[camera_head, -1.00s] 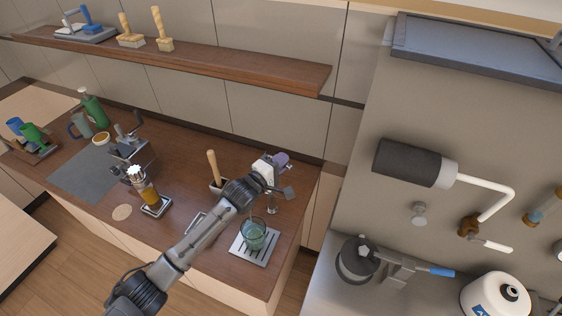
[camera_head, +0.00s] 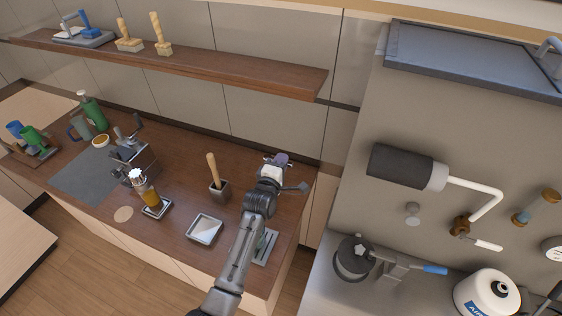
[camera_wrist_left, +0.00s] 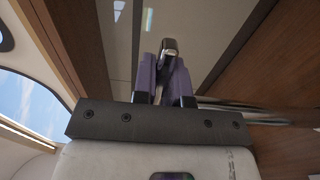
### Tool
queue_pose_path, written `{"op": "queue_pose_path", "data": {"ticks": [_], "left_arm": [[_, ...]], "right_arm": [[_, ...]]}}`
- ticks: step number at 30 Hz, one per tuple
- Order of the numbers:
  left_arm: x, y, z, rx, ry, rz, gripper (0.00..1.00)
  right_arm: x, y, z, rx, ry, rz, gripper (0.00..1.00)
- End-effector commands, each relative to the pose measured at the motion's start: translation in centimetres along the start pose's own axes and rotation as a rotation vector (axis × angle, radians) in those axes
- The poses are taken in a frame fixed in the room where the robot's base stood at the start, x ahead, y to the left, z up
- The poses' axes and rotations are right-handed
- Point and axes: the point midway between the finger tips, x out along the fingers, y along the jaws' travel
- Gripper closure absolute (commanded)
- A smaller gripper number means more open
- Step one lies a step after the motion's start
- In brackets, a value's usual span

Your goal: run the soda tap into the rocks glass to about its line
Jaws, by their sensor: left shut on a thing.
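My left gripper (camera_head: 277,160) is at the back right of the wooden counter, above the soda tap. In the left wrist view its purple fingers (camera_wrist_left: 168,80) are shut on the dark, silver-tipped tap handle (camera_wrist_left: 170,47). The tap body is mostly hidden behind the wrist in the head view. The rocks glass (camera_head: 264,240) stands on the slatted drip tray (camera_head: 266,257); only a teal sliver shows beside my forearm. Its line and liquid level are hidden. My right gripper is out of view.
Left of my arm are a square white-lined tray (camera_head: 205,229) and a dark pot (camera_head: 219,192) with a wooden-handled tool. An amber-filled glass (camera_head: 151,196) stands further left. A wooden shelf (camera_head: 230,78) runs above the counter. A steel worktop lies to the right.

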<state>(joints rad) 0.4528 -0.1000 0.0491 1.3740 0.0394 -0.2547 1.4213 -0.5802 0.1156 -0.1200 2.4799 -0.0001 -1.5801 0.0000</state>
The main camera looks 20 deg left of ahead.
Motion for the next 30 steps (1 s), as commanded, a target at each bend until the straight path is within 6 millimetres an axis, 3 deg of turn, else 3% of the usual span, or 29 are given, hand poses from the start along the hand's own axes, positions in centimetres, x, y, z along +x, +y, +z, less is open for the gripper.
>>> {"op": "queue_pose_path", "data": {"ticks": [7, 8, 15, 24, 30], "left_arm": [[0.0, 0.2, -0.1, 0.0, 0.001, 0.005, 1.0], [0.0, 0.2, -0.1, 0.0, 0.001, 0.005, 0.84], [0.0, 0.1, 0.0, 0.0, 0.0, 0.002, 0.62], [-0.2, -0.1, 0.0, 0.0, -0.001, 0.0, 0.62], [-2.2, -0.2, 0.0, -0.002, -0.001, 0.0, 0.62]], "right_arm": [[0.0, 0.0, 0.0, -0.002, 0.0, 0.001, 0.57], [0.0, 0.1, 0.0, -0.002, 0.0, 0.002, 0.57], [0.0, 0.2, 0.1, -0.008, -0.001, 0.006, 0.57], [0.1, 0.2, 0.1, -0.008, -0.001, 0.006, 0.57], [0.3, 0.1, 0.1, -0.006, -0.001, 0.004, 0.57]]}}
